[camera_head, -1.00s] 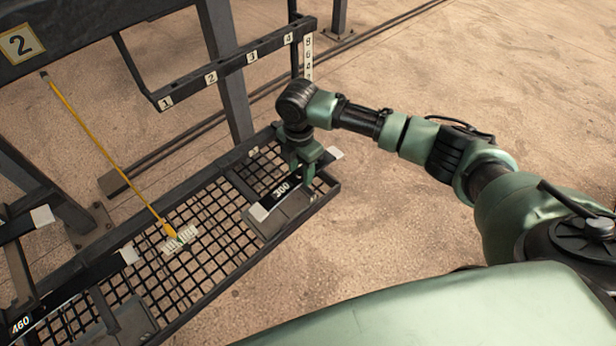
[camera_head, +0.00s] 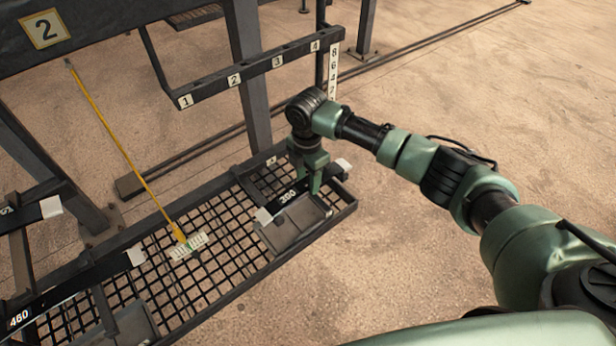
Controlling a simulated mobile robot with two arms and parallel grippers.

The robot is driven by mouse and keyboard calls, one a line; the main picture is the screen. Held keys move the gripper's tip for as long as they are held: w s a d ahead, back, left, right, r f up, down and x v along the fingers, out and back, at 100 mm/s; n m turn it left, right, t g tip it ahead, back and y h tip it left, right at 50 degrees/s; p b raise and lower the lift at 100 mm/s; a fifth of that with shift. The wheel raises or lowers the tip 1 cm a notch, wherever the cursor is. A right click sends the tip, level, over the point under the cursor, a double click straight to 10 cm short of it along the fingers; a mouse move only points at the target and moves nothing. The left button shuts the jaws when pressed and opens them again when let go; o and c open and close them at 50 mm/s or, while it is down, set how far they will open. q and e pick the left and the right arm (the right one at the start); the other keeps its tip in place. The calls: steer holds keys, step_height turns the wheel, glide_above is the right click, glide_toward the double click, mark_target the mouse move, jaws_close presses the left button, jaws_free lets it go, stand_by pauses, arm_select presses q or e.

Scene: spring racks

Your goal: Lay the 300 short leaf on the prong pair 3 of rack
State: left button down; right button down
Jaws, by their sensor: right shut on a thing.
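The 300 short leaf (camera_head: 278,206) is a dark bar with white ends and a white "300" label. My right gripper (camera_head: 311,186) points down and is shut on it near its right part. The leaf is over the right end of the mesh shelf; I cannot tell how far it is above the grey plate (camera_head: 290,236). The rack's rail (camera_head: 262,68) carries labels 1 to 4, and the prong pair 3 label (camera_head: 277,62) is behind and above the gripper. The prongs themselves are not clear. My left gripper is not in view.
The mesh shelf (camera_head: 226,232) runs from lower left to centre. A longer leaf marked 460 (camera_head: 80,282) lies at the left. A dark beam marked 2 (camera_head: 90,32) crosses upper left. Floor on the right is open.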

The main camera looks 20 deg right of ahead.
mark_target(307, 183)
steer(key=shift+r, duration=0.1)
steer(key=c, duration=0.7)
jaws_free()
steer(key=shift+c, duration=0.2)
step_height(307, 183, up, 7)
steer(key=shift+f+b, duration=0.15)
steer(key=shift+b, duration=0.9)
steer(key=shift+r, duration=0.55)
steer(key=shift+s+f, duration=0.1)
